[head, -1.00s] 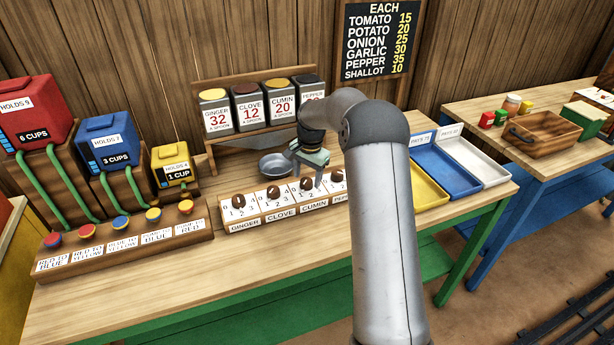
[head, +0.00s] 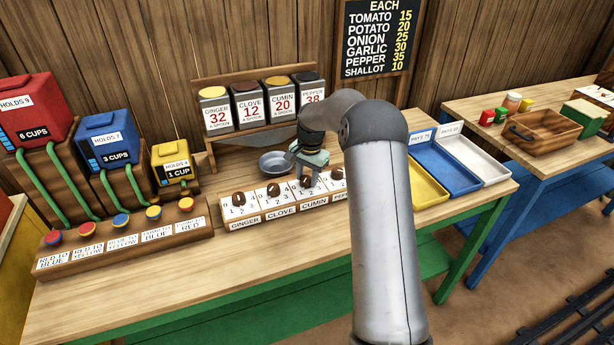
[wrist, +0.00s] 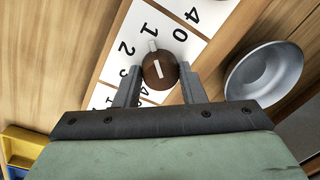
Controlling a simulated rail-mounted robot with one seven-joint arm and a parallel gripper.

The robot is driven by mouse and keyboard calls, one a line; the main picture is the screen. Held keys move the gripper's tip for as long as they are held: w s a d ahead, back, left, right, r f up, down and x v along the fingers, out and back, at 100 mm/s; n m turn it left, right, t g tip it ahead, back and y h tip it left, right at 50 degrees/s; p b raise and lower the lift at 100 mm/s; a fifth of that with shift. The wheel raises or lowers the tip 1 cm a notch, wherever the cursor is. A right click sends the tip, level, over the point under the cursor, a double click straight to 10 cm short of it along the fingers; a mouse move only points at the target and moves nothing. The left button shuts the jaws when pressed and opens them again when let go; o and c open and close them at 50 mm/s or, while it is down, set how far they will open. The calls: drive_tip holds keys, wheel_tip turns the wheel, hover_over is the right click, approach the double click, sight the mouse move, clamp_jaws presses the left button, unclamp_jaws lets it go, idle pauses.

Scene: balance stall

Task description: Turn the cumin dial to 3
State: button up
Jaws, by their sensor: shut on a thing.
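The cumin dial (head: 305,182) is a round brown knob on a white numbered card, above the CUMIN label (head: 314,204). My gripper (head: 308,181) is down at this dial. In the wrist view its two fingers (wrist: 160,88) are shut on the brown knob (wrist: 160,74), one on each side. The knob's white pointer line (wrist: 152,46) points about at the 1.
The ginger dial (head: 238,199), clove dial (head: 273,191) and pepper dial (head: 337,173) stand close in the same row. A grey metal bowl (head: 274,163) sits just behind the row. Spice jars (head: 248,105) stand on a rack behind. The table front is clear.

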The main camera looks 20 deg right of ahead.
drive_tip(key=n+b, duration=0.1)
drive_tip(key=n, duration=0.3)
drive_tip(key=shift+n, duration=0.3)
drive_tip(key=n, duration=0.4)
drive_tip(key=shift+w, duration=0.1)
drive_tip(key=n, duration=0.5)
drive_tip(key=shift+r+g, duration=0.1)
drive_tip(key=shift+g, duration=0.3)
drive_tip(key=shift+w+n, duration=0.1)
drive_tip(key=shift+n, duration=1.7)
drive_tip(key=o, duration=1)
